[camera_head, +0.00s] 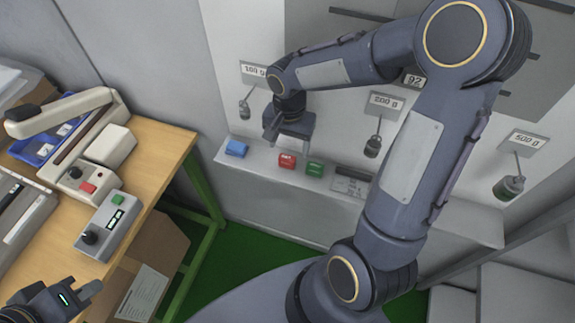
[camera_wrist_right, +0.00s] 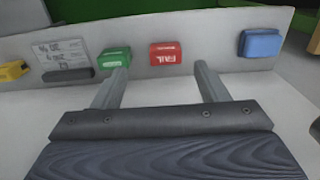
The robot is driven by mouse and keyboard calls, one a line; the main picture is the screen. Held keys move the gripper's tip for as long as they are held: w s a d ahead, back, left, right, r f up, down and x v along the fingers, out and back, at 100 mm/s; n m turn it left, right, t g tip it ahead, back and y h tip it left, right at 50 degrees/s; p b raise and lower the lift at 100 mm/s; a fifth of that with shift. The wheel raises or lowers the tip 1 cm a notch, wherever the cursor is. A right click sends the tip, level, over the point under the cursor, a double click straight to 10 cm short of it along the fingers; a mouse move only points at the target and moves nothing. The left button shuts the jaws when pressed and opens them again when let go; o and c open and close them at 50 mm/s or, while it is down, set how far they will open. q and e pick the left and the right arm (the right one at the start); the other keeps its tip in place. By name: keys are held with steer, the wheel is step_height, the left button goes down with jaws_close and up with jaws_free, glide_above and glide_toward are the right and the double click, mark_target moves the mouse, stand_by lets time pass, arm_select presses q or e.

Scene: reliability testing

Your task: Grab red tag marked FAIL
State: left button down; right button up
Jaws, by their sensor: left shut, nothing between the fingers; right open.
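The red tag marked FAIL (camera_head: 287,161) sits on the pale ledge, between a blue tag and a green tag. In the right wrist view the red FAIL tag (camera_wrist_right: 166,58) shows upside down, beyond and between my fingertips. My right gripper (camera_wrist_right: 158,80) is open and empty. In the head view my right gripper (camera_head: 287,143) is above and just in front of the red tag; contact cannot be seen. My left gripper (camera_head: 90,292) is shut and empty at the lower left, by the wooden table.
The green tag (camera_wrist_right: 114,58) lies close beside one right finger, and the blue tag (camera_wrist_right: 261,43) is further off. Weights hang under labels on the wall, including the 200 g weight (camera_head: 373,147). The wooden table (camera_head: 160,150) holds devices. A cardboard box (camera_head: 150,255) stands below.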

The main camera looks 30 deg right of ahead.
mark_target(287, 158)
steer(key=f, duration=0.5)
steer(key=w+f+p, duration=0.1)
steer(key=f, duration=0.1)
steer(key=shift+w+f, duration=0.1)
steer(key=shift+f, duration=0.15)
steer(key=c, duration=1)
steer(key=shift+c, duration=0.2)
steer(key=shift+r, duration=0.1)
